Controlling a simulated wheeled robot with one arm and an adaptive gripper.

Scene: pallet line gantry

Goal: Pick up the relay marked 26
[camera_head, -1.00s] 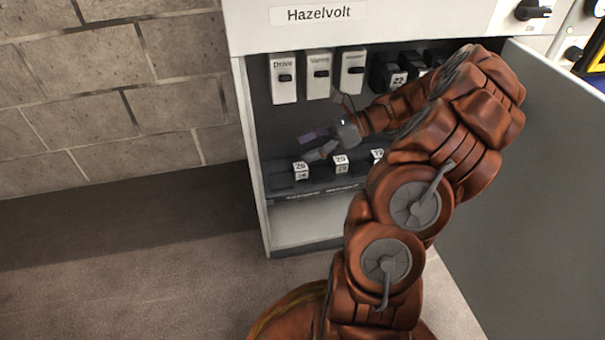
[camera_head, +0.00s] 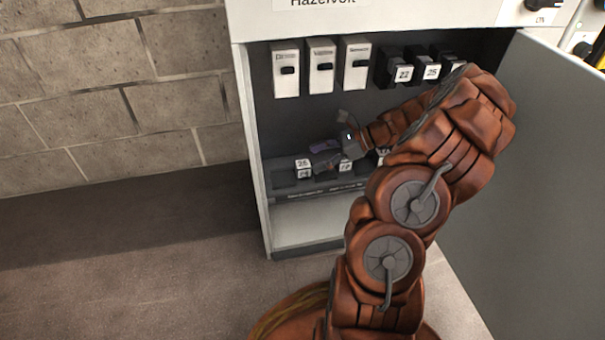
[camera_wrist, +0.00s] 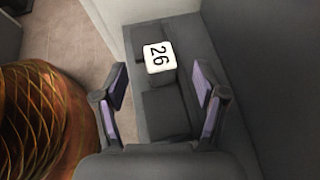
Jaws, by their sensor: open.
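The relay marked 26 (camera_wrist: 159,57) has a white top with black digits and sits in a dark tray (camera_wrist: 165,104) in the wrist view. It also shows in the head view (camera_head: 303,164) at the left of the cabinet's lower shelf, with a second label on its front face. My gripper (camera_wrist: 160,82) is open, its purple-padded fingers apart on either side of the view, with the relay ahead between their tips and not visibly touched. In the head view my gripper (camera_head: 322,155) is inside the cabinet, just right of the relay.
Another relay (camera_head: 345,167) is partly hidden by my gripper. Drive-type modules (camera_head: 320,68) and black relays marked 22 (camera_head: 402,74) and 25 (camera_head: 431,71) hang above. The cabinet door (camera_head: 480,180) stands open at right. The left cabinet wall (camera_head: 257,150) is close to the relay.

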